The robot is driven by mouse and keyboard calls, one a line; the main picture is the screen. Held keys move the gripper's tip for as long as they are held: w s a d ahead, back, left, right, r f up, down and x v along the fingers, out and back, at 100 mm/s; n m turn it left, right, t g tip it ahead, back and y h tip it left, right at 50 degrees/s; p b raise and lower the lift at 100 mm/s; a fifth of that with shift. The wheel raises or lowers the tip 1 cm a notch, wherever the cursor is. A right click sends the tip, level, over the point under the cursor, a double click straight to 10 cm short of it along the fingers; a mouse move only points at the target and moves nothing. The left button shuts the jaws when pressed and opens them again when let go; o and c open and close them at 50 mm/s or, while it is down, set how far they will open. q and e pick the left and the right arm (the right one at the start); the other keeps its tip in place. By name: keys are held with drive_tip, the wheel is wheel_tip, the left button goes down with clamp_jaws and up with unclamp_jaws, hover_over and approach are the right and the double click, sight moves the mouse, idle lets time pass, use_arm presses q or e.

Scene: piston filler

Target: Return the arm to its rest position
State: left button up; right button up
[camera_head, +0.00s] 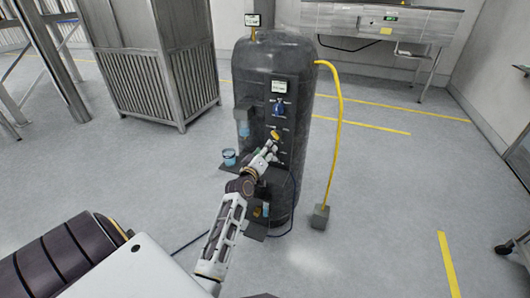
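The filler, a dark upright cylinder (258,62), stands in the middle of the view with a small display and a blue knob (279,107) on its front panel. My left arm reaches up from the bottom of the view, and its gripper (271,143) is at the lower front panel, close to a small yellow part (275,134). Whether it touches that part, and whether its fingers are open or shut, is too small to tell. My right gripper is not in view.
A blue cup (229,157) sits on a small side shelf left of the arm. A lower shelf (253,231) holds small items near my forearm. A yellow hose (338,130) runs down the filler's right side to a grey block (320,217).

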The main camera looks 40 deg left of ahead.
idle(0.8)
use_arm(q)
drive_tip(key=d+f+m+g+h, duration=0.1)
drive_tip(key=d+f+m+g, duration=0.15)
drive_tip(key=f, duration=0.85)
drive_tip(key=d+f+m+g, duration=0.2)
drive_tip(key=d+f+m, duration=0.1)
drive_tip(key=f, duration=0.9)
drive_tip(key=s+d+f+m+g+h, duration=0.1)
drive_tip(key=s+d+f, duration=0.25)
drive_tip(key=f, duration=0.35)
drive_tip(key=s+d+f+m+g+h, duration=0.15)
drive_tip(key=s+f, duration=0.25)
drive_tip(key=f, duration=0.4)
drive_tip(key=s+d+f+m+g, duration=0.1)
drive_tip(key=s+d+f, duration=0.3)
drive_tip(key=f, duration=0.3)
drive_tip(key=s+d+f+m+g, duration=0.2)
drive_tip(key=s+f+g, duration=0.1)
drive_tip(key=s+f, duration=0.65)
drive_tip(key=s+d+f+m+g, duration=0.1)
drive_tip(key=s+d+f+g, duration=0.15)
drive_tip(key=s+f, duration=0.65)
drive_tip(key=s+a+f+m+g, duration=0.1)
drive_tip(key=s+f+m+g, duration=0.1)
drive_tip(key=s, duration=2.4)
drive_tip(key=shift+s+f+g, duration=0.2)
drive_tip(key=shift+g, duration=0.35)
